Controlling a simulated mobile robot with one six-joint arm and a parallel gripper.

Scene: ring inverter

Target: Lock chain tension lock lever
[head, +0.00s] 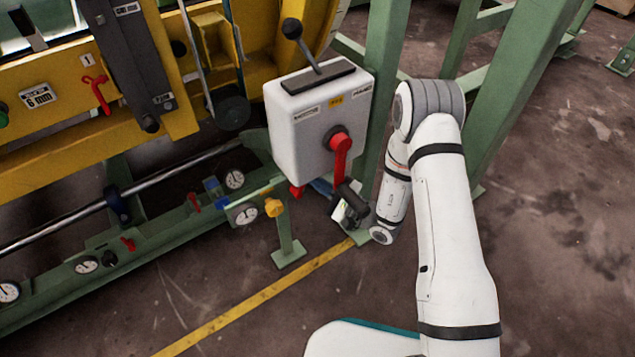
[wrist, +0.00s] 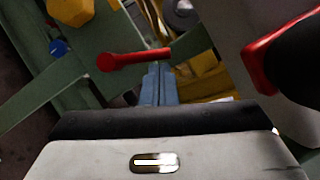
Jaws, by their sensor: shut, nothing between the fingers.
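My gripper (wrist: 157,68) is shut and empty, its two blue-grey fingers together in the wrist view. A small red lever (wrist: 135,60) lies across the picture just beyond the fingertips; I cannot tell whether they touch. In the head view my gripper (head: 318,185) is low beside the white control box, near a red part (head: 296,190) under it. A larger red lever (head: 340,152) hangs on the box's front. It shows close at the right in the wrist view (wrist: 262,55). No readable label tells which one is the chain tension lock lever.
The white box (head: 300,130) carries a black-knobbed lever (head: 294,30) on top. A green post with a yellow top (head: 274,208) stands in front. Green frame legs (head: 385,60) rise behind my arm.

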